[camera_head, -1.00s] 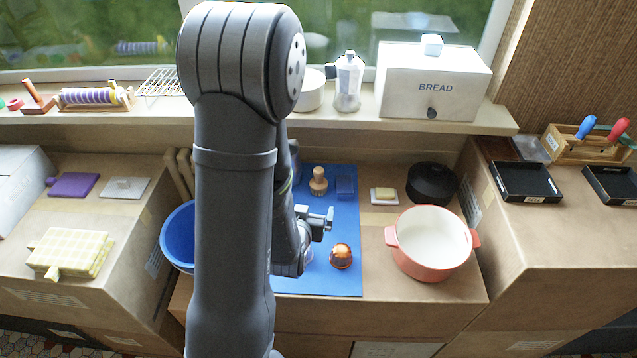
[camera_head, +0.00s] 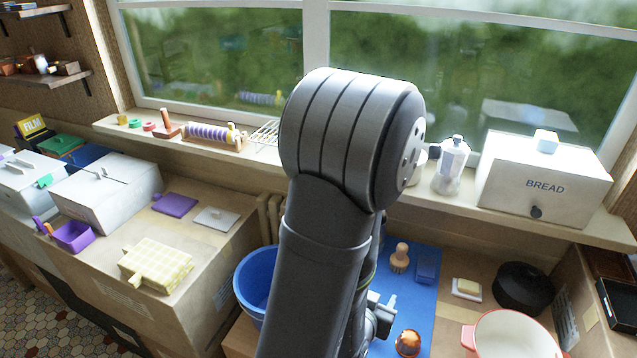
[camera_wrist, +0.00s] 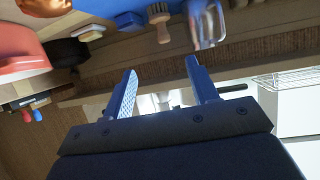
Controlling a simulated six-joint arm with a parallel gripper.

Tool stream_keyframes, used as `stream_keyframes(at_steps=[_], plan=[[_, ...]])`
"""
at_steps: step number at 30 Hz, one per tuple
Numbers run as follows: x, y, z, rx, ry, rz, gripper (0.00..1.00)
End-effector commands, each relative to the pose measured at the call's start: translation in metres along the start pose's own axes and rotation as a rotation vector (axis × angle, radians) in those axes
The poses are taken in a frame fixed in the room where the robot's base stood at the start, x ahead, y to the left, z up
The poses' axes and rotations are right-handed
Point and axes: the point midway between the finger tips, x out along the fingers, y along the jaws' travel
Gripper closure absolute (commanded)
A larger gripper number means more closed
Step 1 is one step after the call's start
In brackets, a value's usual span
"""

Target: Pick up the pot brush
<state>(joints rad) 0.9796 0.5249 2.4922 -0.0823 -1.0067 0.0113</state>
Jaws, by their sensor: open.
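My arm hides part of the mat and of the blue basin (camera_head: 257,282).
A blue sponge (camera_head: 425,268) is beside the brush, and an amber round object (camera_head: 408,343) lies nearer. A clear glass (camera_wrist: 207,28) is near the brush in the wrist view. Right are a soap dish (camera_head: 467,290), black pot (camera_head: 524,289) and red-rimmed pot (camera_head: 510,335).

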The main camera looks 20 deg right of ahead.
Motion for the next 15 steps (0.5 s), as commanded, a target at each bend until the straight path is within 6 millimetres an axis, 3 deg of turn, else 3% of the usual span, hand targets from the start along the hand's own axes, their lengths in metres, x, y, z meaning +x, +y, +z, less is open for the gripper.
stream_keyframes(at_steps=[10,15], plan=[[0.005,-0.001,-0.001,0.003,-0.011,-0.003,0.47],[0.038,-0.005,-0.008,0.029,-0.092,-0.018,0.47]])
